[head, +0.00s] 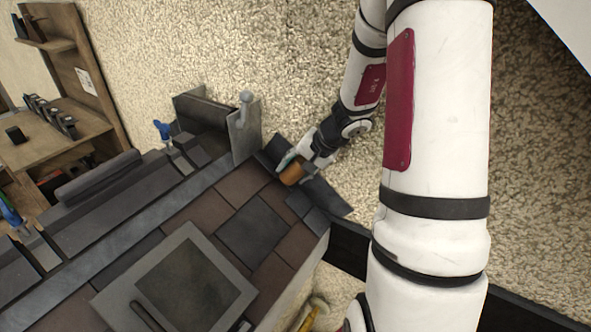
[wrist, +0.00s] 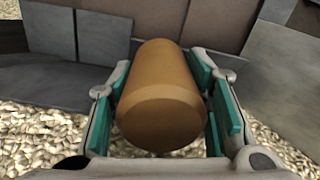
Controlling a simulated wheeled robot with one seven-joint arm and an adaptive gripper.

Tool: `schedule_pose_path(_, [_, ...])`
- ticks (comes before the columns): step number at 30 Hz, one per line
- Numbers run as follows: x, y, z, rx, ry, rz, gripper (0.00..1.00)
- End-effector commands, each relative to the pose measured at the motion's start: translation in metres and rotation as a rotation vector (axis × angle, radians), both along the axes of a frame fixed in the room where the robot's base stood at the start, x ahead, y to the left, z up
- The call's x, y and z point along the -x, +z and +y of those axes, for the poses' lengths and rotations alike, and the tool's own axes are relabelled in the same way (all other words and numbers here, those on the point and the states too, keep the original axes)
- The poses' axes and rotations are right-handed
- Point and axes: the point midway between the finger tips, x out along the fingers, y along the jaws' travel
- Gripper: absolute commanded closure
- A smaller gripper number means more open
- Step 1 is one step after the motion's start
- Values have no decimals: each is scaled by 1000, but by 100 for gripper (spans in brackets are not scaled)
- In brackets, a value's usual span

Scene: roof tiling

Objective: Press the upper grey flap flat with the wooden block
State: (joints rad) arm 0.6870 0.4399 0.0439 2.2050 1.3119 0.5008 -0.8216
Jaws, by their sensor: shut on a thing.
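My gripper (head: 300,163) is shut on the wooden block (head: 291,174), a brown rounded piece. In the wrist view the block (wrist: 160,95) sits between the green finger pads. Block and gripper are at the right edge of the roof. A dark grey flap (head: 269,156) shows just up and left of the block, and another dark grey piece (head: 326,198) lies to its lower right. The block covers the stretch between them. I cannot tell whether the block touches the upper flap or how flat that flap lies.
Brown and grey tiles (head: 205,205) cover the roof, with a framed skylight (head: 190,285) lower down. A grey upright box (head: 215,120) stands left of the gripper. A wooden shelf unit (head: 60,130) is at far left. Pebbly ground (head: 250,50) lies beyond the roof edge.

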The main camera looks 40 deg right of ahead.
Motion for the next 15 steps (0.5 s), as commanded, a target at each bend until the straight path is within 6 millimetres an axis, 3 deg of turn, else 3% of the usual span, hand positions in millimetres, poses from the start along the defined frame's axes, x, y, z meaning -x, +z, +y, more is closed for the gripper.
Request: schedule_pose_path(15, [-5,-8,2,0,0,0,83])
